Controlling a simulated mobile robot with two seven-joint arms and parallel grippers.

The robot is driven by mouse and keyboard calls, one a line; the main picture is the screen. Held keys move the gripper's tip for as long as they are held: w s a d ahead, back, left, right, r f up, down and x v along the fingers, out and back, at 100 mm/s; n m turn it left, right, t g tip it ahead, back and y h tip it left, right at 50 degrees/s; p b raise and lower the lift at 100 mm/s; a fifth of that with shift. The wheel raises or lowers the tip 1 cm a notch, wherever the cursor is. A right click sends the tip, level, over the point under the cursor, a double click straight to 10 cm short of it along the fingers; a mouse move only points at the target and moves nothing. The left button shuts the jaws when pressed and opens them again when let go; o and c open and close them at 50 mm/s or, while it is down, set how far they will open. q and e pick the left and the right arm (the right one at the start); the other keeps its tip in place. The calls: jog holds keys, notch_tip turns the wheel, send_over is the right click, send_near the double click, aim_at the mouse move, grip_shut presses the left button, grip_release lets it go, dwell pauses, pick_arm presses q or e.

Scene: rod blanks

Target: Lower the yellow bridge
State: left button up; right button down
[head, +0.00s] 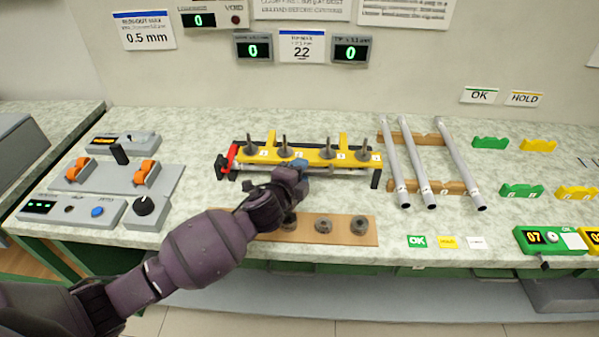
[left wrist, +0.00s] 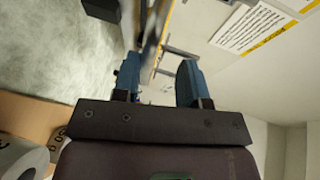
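The yellow bridge (head: 318,156) is a long bar with numbered white labels, lying across a dark-framed fixture on the bench in the head view. Several grey pins with dark bases stand along it. A red lever (head: 229,160) is at its left end. My left gripper (head: 300,164) is at the front edge of the bridge, near its middle, and hides part of it. In the left wrist view my blue left fingers (left wrist: 158,82) stand apart with a gap between them. A blurred bar lies beyond the fingertips; I cannot tell whether they touch it. My right gripper is not in view.
A wooden strip (head: 345,238) with round dark pieces lies in front, partly under my left arm. Grey rods (head: 417,165) rest on wooden supports to the right. A control panel (head: 125,178) with orange switches is at the left. Green and yellow holders stand far right.

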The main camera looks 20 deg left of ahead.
pick_arm(q)
jog(key=p+v, duration=0.1)
jog(key=v, duration=1)
jog(key=shift+w, duration=0.1)
